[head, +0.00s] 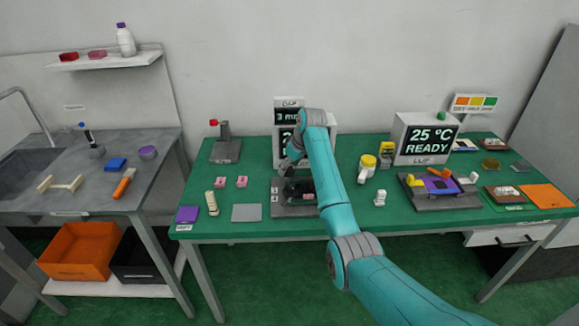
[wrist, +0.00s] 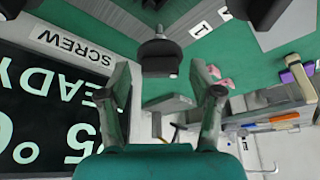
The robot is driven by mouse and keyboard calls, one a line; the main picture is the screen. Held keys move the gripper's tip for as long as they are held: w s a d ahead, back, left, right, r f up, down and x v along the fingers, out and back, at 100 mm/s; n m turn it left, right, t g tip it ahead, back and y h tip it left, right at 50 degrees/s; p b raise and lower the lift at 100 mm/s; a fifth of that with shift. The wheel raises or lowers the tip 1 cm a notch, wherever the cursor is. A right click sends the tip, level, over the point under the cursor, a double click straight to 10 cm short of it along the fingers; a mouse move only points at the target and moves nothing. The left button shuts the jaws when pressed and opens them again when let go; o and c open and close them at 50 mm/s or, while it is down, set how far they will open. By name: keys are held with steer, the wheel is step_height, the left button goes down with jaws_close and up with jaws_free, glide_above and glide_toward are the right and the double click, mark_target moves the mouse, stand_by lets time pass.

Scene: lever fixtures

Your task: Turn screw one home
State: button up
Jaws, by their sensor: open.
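My gripper (head: 297,186) is low over a grey fixture plate (head: 282,210) in the middle of the green table. In the wrist view my gripper (wrist: 162,68) is open, with one finger on each side of a black screw knob (wrist: 160,57). Gaps show between the knob and both fingers. A white label reading 1 (wrist: 198,30) is on the fixture beside the knob. A sign reading SCREW (wrist: 72,48) sits on a display (wrist: 45,105), which reads READY. In the head view my gripper and arm hide most of the fixture and the knob.
A display reading 25 °C READY (head: 427,138) stands to the right, behind a fixture with a purple part (head: 440,186). A lever fixture (head: 225,150) stands at the back left. Pink blocks (head: 242,181) and a grey pad (head: 246,212) lie left of my gripper.

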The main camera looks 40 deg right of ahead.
steer(key=c, duration=1.1)
steer(key=shift+c, duration=0.2)
